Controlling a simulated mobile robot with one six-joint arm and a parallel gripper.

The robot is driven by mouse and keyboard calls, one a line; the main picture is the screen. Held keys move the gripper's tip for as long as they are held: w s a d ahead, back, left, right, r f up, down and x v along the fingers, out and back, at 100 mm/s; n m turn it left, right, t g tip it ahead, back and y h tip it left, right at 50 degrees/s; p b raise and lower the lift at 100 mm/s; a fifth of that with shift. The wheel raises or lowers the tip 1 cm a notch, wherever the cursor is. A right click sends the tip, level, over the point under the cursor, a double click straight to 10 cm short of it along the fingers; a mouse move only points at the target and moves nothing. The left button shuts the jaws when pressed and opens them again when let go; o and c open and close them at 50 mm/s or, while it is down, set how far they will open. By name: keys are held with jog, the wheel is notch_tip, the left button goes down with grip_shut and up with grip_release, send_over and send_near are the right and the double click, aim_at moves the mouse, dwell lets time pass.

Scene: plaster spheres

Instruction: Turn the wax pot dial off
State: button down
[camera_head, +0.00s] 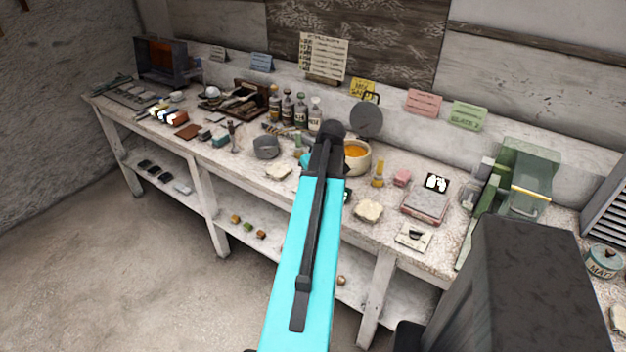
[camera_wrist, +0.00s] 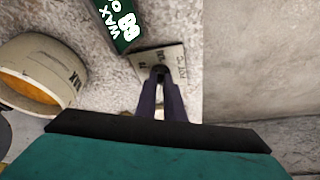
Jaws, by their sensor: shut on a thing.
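The wax pot (camera_head: 357,156) is a cream tub with orange wax inside, on the bench just right of my arm. It also shows in the wrist view (camera_wrist: 38,75) at the left, with dark lettering on its side. In the wrist view, the dial (camera_wrist: 160,70) is a small dark knob on a pale marked plate (camera_wrist: 174,56). My gripper (camera_wrist: 160,80) is shut on the dial. The fingers hide much of the knob, and I cannot tell its setting. In the head view my arm hides the dial and gripper.
A green display (camera_wrist: 117,20) with white lettering and digits stands beside the dial plate. A round grey lid (camera_head: 366,119) stands upright behind the pot. Several bottles (camera_head: 300,110) are left of my arm. A cream lump (camera_head: 368,211) and a scale (camera_head: 424,206) are at the right.

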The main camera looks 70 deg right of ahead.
jog(key=n, duration=0.1)
jog(key=n+y+b, duration=0.1)
jog(key=n, duration=0.1)
jog(key=s+d+n, duration=0.1)
jog(key=shift+f+n+t+y, duration=0.1)
jog(key=shift+n+t+y, duration=0.2)
jog(key=shift+n+y, duration=0.1)
jog(key=shift+n+y+b, duration=0.5)
jog(key=shift+n+b, duration=0.05)
jog(key=shift+n, duration=0.65)
jog(key=c, duration=1.9)
grip_release()
jog(key=shift+o, duration=0.2)
jog(key=shift+w, duration=0.1)
jog(key=shift+r, duration=0.2)
